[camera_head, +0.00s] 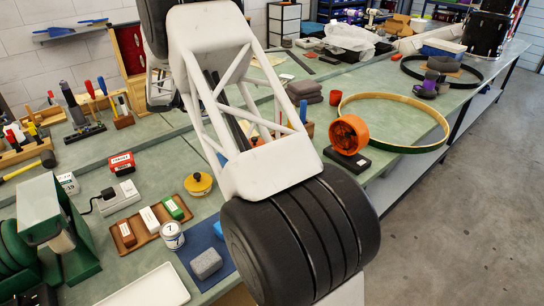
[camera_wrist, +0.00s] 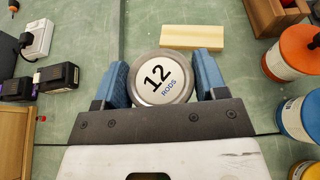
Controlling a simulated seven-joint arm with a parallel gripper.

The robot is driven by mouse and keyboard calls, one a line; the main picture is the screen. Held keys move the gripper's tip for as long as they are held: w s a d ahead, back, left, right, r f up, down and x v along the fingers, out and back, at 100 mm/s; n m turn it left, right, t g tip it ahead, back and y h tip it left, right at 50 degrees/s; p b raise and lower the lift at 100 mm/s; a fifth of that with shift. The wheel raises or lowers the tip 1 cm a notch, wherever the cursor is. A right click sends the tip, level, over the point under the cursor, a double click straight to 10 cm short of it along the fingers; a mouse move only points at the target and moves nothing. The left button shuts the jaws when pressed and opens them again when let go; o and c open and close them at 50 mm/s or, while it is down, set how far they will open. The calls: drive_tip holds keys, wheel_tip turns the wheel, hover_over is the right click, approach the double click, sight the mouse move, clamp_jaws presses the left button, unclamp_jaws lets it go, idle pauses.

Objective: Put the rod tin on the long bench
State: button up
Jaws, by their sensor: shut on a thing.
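The rod tin (camera_wrist: 161,77), round with a white lid marked "12 RODS" and a grey metal rim, is in the wrist view. My gripper (camera_wrist: 163,70) has its two blue fingers on either side of the tin and is shut on it. The tin is seen from its lid end; its side and base are hidden, and I cannot tell how far it is above the surface. In the head view my arm covers the middle, and neither my gripper nor the rod tin shows. A long green-topped bench (camera_head: 372,80) runs to the back right.
In the wrist view a wooden block (camera_wrist: 193,37) lies beyond the tin, with an orange-lidded tub (camera_wrist: 292,50) at right and a white adapter (camera_wrist: 38,38) at left. In the head view a drum hoop (camera_head: 440,120) and an orange fan-like object (camera_head: 349,134) stand on the bench.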

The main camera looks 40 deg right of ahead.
drive_tip(key=shift+f, duration=1.05)
wheel_tip(320, 180, down, 6)
drive_tip(key=shift+f, duration=0.2)
drive_tip(key=shift+f, duration=1.8)
drive_tip(key=shift+f, duration=0.1)
drive_tip(key=o, duration=1)
